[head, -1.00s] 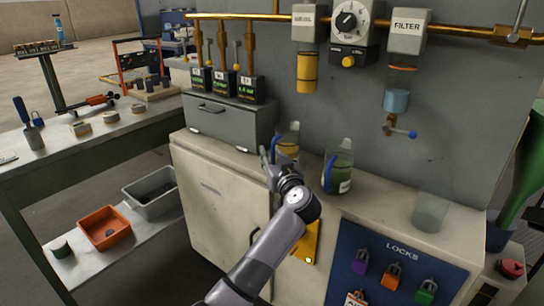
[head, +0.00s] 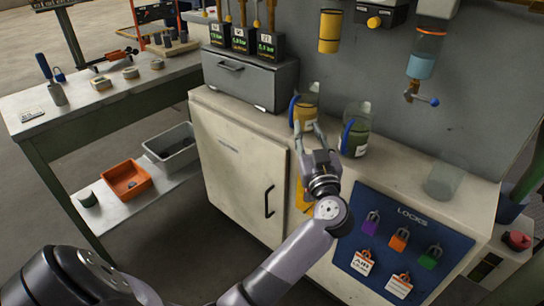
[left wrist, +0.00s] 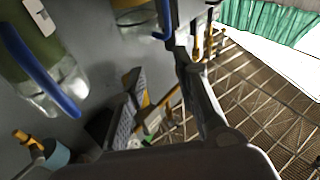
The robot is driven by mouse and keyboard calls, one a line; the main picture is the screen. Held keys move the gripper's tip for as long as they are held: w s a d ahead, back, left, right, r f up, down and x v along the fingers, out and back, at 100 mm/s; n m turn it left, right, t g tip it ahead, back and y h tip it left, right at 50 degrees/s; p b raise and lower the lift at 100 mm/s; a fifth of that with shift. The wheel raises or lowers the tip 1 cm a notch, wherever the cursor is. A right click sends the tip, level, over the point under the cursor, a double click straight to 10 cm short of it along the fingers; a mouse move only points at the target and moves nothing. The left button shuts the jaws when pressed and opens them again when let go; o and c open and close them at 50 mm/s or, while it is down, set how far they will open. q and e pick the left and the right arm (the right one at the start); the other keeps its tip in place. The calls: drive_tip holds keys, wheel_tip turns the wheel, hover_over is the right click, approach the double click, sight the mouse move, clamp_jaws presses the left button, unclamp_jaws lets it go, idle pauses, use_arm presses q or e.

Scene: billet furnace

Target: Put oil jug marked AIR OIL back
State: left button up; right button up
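A jug with amber oil and a blue handle (head: 308,104) stands upright on the pale cabinet top. A jug with dark green oil and a blue handle (head: 357,128) stands to its right. Both have white labels that I cannot read, so I cannot tell which is marked AIR OIL. My left gripper (head: 309,130) is open, its two fingers spread just in front of the amber jug; I cannot tell whether they touch it. In the left wrist view the green jug (left wrist: 30,35) is at upper left and the amber jug (left wrist: 135,18) is at the top. My right gripper is out of view.
A clear, seemingly empty container (head: 443,181) stands farther right on the cabinet. A grey drawer box (head: 250,80) is behind left. A filter bowl with a tap (head: 422,67) hangs above. The blue locks board (head: 395,250) is on the cabinet front. The top between green jug and container is clear.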

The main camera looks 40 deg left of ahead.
use_arm(q)
drive_tip(key=s+d+m+t+h, duration=0.3)
drive_tip(key=d+m+t+h, duration=0.7)
drive_tip(key=d+h, duration=0.4)
drive_tip(key=s+d+f+m+g+h, duration=0.3)
drive_tip(key=f+g+h, duration=0.15)
drive_tip(key=f, duration=0.25)
drive_tip(key=s+d+f+m+g+h, duration=0.3)
drive_tip(key=d+f+m+g, duration=0.15)
drive_tip(key=f, duration=0.25)
drive_tip(key=s+a+f+n+g+y, duration=0.25)
drive_tip(key=s+f+g, duration=0.45)
drive_tip(key=f, duration=0.5)
drive_tip(key=s+a+f+n+g+y, duration=0.1)
drive_tip(key=s+a+f+g+y, duration=0.1)
drive_tip(key=s+a+f, duration=0.2)
drive_tip(key=s+a+f+n+g+y, duration=0.2)
drive_tip(key=s+a+f, duration=0.3)
drive_tip(key=s, duration=0.6)
drive_tip(key=shift+s+a+f+g+y, duration=0.15)
drive_tip(key=shift+s+a+g+y, duration=0.1)
drive_tip(key=shift+a+g+y, duration=0.3)
drive_tip(key=shift+o, duration=0.5)
